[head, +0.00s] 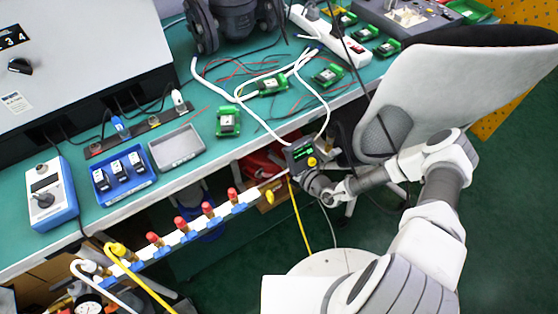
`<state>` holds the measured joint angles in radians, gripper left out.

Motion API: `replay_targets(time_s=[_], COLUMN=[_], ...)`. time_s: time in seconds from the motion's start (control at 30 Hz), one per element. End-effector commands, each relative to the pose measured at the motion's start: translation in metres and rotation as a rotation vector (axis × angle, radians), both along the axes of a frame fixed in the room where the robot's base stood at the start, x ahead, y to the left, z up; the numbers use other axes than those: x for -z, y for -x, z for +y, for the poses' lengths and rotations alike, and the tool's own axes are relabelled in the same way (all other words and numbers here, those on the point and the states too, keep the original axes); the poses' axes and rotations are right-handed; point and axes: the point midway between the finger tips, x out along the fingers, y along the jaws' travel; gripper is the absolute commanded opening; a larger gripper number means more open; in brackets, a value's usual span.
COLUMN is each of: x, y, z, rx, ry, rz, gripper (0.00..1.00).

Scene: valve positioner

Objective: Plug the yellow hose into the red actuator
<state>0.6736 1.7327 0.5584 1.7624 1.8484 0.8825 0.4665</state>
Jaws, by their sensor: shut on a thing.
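My gripper (288,174) is at the front edge of the bench, right of centre, and is small and partly hidden by its own wrist. It is shut on what looks like the upper end of a yellow hose (299,217), which hangs down from it toward the floor. A red body (262,168), probably the red actuator, shows just left of my gripper, below the bench edge and partly hidden. I cannot tell whether the hose end touches it. Another yellow hose length (145,278) runs from a yellow fitting at the lower left.
A white manifold bar (190,236) with several red-capped valves slants along the bench front, left of my gripper. The green bench (215,165) holds a grey tray (177,148), a blue bin (124,177), circuit boards and loose cables. A grey chair (450,95) stands close behind my arm.

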Motion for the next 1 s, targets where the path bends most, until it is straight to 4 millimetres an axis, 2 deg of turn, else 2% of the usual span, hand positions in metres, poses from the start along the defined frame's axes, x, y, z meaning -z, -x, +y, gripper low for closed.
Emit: replay_targets(time_s=[0.03,0.1,1.0], x=[-0.0004,-0.0004,0.0019], y=[-0.0072,-0.0082,-0.0151], z=[0.0009,0.0018,0.0095], rx=[0.007,0.007,0.003], ry=[0.001,0.001,0.001], rz=[-0.006,-0.006,-0.001], gripper=[0.00,0.00,0.00])
